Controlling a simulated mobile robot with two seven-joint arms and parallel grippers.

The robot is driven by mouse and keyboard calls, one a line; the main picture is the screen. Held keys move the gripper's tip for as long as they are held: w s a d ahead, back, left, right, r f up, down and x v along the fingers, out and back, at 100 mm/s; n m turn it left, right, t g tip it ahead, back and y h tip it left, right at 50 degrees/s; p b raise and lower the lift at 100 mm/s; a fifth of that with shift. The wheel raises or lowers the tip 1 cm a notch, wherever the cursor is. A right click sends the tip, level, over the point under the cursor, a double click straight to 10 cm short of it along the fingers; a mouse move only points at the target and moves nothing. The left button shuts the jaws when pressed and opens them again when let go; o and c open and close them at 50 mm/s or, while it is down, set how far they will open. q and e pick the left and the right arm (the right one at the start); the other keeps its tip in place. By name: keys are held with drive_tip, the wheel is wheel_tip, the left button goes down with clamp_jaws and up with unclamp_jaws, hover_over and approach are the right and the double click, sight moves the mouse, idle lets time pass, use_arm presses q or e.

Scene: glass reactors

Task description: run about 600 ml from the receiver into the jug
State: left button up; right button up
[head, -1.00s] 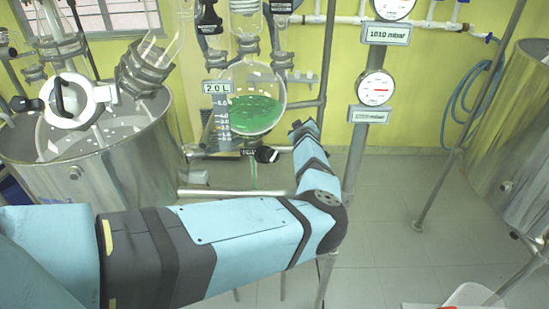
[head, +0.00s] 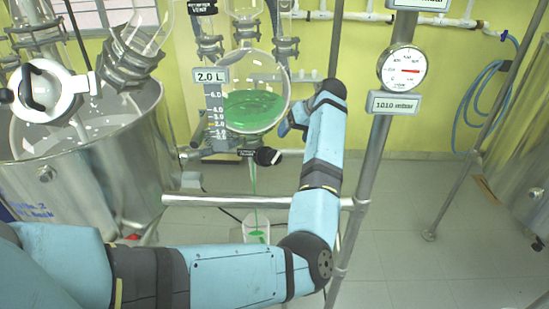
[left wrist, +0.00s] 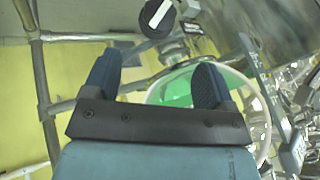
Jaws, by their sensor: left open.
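The receiver (head: 262,112) is a round glass flask with green liquid, a scale beside it and a sign reading 2.0 L (head: 210,75). A thin green stream (head: 254,185) falls from its bottom outlet into the jug (head: 257,236), a small clear vessel on the floor with green liquid inside. The black valve knob (head: 267,156) is under the flask; it also shows in the left wrist view (left wrist: 157,14). My left gripper (head: 288,122) is open and empty, apart from the knob, right of the flask and above the knob. My right gripper is out of view.
A steel post with a gauge (head: 402,68) and a 1010 mbar sign stands right of my arm. A horizontal rail (head: 255,201) crosses below the valve. A steel tank (head: 100,150) is at the left, another (head: 525,150) at the right edge. Floor at right is open.

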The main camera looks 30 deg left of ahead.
sight(276, 154)
use_arm(q)
drive_tip(key=p+x, duration=0.1)
drive_tip(key=x, duration=1.2)
drive_tip(key=c, duration=0.9)
